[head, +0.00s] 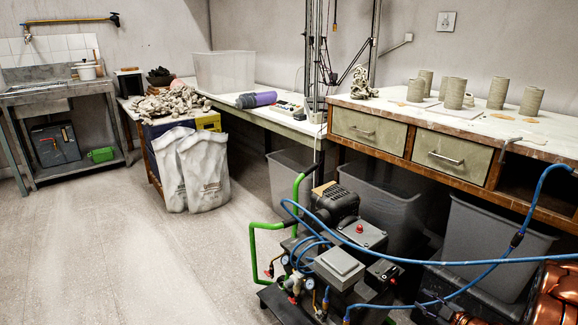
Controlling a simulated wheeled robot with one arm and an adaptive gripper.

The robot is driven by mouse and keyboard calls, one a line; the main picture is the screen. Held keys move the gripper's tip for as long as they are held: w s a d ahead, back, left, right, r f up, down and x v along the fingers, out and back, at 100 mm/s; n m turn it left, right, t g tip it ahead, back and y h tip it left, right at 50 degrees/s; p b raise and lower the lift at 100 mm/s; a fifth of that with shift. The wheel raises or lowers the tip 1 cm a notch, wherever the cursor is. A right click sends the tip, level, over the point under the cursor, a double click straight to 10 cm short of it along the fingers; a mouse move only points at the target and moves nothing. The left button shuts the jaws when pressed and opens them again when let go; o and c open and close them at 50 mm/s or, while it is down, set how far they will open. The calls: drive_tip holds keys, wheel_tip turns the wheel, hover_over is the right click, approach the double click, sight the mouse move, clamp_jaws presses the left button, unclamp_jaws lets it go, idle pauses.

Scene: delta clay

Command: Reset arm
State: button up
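My gripper and arm do not show clearly anywhere in the head view, so I cannot see whether the gripper is open or holds anything. The task names no other object. A shiny copper-coloured thing (554,296) is cut off at the lower right corner, and I cannot tell what it is.
An air compressor (338,264) with a green handle and blue hoses stands close in front. A workbench (375,104) with drawers and clay cylinders (455,93) runs along the right. Grey bins sit beneath it. White sacks (191,171) and a sink (60,92) are farther left. The left floor (130,250) is clear.

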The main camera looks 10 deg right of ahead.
wheel_tip(320, 180, up, 18)
drive_tip(key=w+d+m+g+h+p, duration=0.2)
drive_tip(key=m+g+h+p, duration=0.15)
drive_tip(key=h+p, duration=0.45)
drive_tip(key=s+a+r+m+g+p, duration=0.25)
drive_tip(key=s+r+p, duration=0.2)
drive_tip(key=r, duration=0.35)
drive_tip(key=s+a+r+m+g+p, duration=0.1)
drive_tip(key=s+a+r+g+p, duration=0.15)
drive_tip(key=r+p, duration=0.5)
drive_tip(key=s+a+r+m+g+y+p, duration=0.2)
drive_tip(key=s+a+r+p, duration=0.5)
drive_tip(key=s+a+r, duration=0.4)
drive_tip(key=s+a+r+m+g+y+p, duration=0.2)
drive_tip(key=s+a+r+g+p, duration=0.3)
drive_tip(key=s+a+r, duration=0.7)
drive_tip(key=s+a+p, duration=0.2)
drive_tip(key=s+a, duration=0.2)
drive_tip(key=s, duration=0.4)
drive_tip(key=shift+s+a+m, duration=0.25)
drive_tip(key=shift+a+m, duration=0.15)
drive_tip(key=shift+r, duration=0.1)
